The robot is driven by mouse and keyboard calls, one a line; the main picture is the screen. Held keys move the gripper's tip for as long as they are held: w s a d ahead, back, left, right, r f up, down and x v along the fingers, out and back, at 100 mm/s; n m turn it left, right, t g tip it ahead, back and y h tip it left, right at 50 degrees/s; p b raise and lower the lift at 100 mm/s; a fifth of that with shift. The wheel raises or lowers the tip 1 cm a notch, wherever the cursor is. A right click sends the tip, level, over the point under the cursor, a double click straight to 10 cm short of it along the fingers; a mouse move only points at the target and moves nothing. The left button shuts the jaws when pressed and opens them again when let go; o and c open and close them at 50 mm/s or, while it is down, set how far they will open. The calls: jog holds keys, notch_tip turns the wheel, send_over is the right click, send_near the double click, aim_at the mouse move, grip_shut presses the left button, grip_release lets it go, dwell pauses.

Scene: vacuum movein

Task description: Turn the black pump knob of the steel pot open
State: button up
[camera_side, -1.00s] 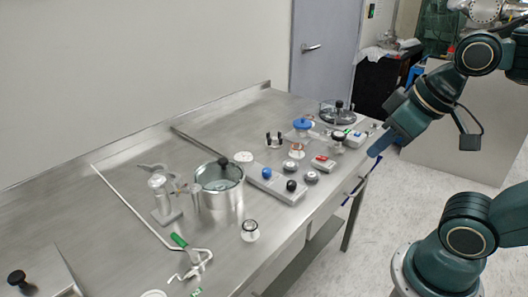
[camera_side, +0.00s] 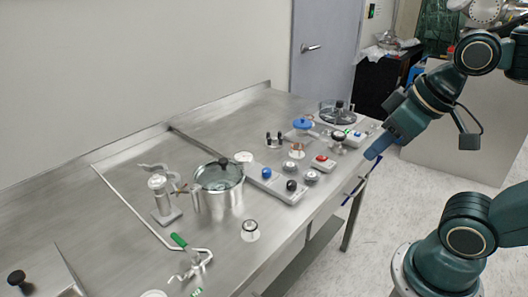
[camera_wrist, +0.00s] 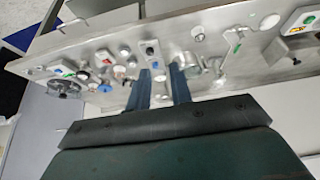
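The steel pot (camera_side: 220,199) stands upright with a clear lid on the left half of the bench. A flat panel (camera_side: 249,176) lies to its right and carries a blue knob (camera_side: 267,172) and a black knob (camera_side: 291,185). The black knob's turn position is too small to read. My gripper (camera_side: 371,154) is over the bench's right front edge, well apart from the pot and panel. In the wrist view my gripper (camera_wrist: 159,68) shows two parted fingers with nothing held between them.
A valve stand (camera_side: 161,197) is left of the pot. Several small knobs and switch boxes, including a red-button box (camera_side: 321,161), crowd the bench's right part. A wall bounds the back.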

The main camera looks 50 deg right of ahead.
jog(key=o, duration=0.5)
jog(key=shift+w+r, duration=0.1)
jog(key=shift+w, duration=0.25)
jog(key=n+g, duration=0.6)
jog(key=n, duration=0.1)
send_over(292, 183)
notch_tip(292, 183, down, 9)
jog(key=shift+d, duration=0.1)
jog(key=shift+f, duration=6.85)
jog(key=c, duration=1)
